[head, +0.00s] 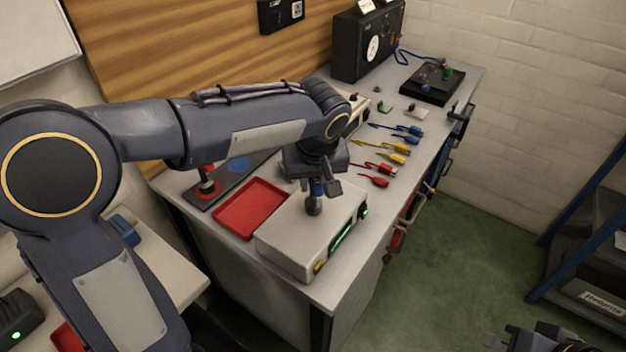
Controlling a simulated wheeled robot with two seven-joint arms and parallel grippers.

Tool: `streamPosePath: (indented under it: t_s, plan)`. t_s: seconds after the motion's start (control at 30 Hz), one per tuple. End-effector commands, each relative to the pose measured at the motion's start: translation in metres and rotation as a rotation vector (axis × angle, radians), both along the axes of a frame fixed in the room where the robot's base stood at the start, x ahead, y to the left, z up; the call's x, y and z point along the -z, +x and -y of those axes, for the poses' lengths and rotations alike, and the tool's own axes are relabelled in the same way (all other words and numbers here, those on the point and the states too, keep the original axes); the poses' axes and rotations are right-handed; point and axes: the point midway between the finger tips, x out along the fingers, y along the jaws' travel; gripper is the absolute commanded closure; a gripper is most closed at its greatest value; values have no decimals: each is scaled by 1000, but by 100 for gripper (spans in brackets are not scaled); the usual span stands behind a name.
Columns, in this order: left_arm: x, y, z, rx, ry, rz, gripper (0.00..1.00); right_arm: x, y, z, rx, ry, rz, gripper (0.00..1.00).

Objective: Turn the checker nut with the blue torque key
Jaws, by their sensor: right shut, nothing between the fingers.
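The blue torque key (316,188) stands upright below the wrist of my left arm. Its grey lower end (314,207) meets the top of the pale checker box (290,237); the nut is hidden there. My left gripper (325,186) is around or beside the key's upper part. One dark finger shows on the right, and the wrist hides most of the rest, so its grip is unclear. My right gripper (497,339) is at the bottom right edge, partly cut off, shut and empty, well away from the bench.
A red tray (250,208) lies left of the box. Red, yellow and blue leads (390,158) lie behind it to the right. A black gauge unit (367,40) stands at the far end. Green floor (450,235) is open between the bench and the blue-framed rack (580,210).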

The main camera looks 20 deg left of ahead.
Motion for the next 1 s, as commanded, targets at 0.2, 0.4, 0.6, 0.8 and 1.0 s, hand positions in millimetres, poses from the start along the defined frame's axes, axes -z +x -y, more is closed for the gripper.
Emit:
streamPosePath:
  t_s: [0.2,0.4,0.6,0.8,1.0]
  plan:
    - [0,-1,-2,3,5,-3,100,0,0,0,0,0,0,100]
    - [-1,-1,-3,148,3,-5,100,-2,0,0,0,0,0,100]
    - [-1,-1,-3,397,4,-7,100,-7,0,0,0,0,0,100]
    - [0,-1,-3,453,6,-5,100,-7,0,0,0,0,0,100]
    - [-1,-1,-3,455,7,-6,100,-7,0,0,0,0,0,100]
